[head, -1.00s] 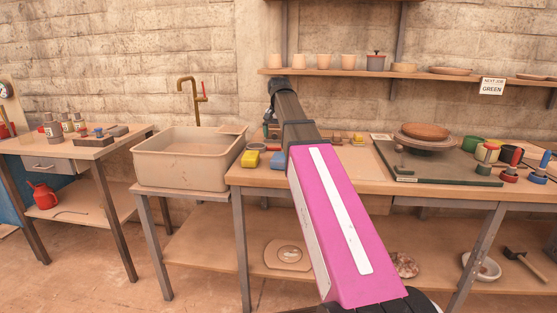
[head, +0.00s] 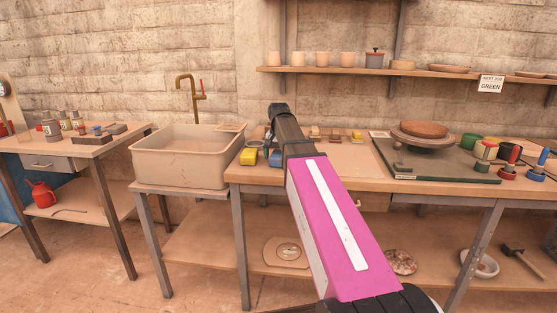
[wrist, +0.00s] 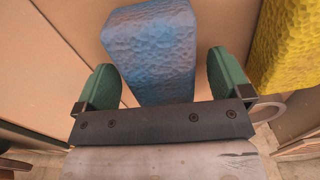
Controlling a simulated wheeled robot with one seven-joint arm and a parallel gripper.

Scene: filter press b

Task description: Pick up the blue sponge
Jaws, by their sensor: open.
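The blue sponge (wrist: 150,50) lies on the workbench and fills the top middle of the wrist view. In the head view only part of it (head: 275,159) shows beside my arm. My gripper (wrist: 163,78) is open, with one green fingertip on either side of the sponge's near end. I cannot tell whether the fingers touch the sponge. In the head view my gripper is mostly hidden behind my arm.
A yellow sponge (wrist: 288,45) lies close beside the blue one; it also shows in the head view (head: 250,156). The sink (head: 180,160) stands to the left. Several small blocks lie behind my arm. A wheel with a clay disc (head: 425,129) is to the right.

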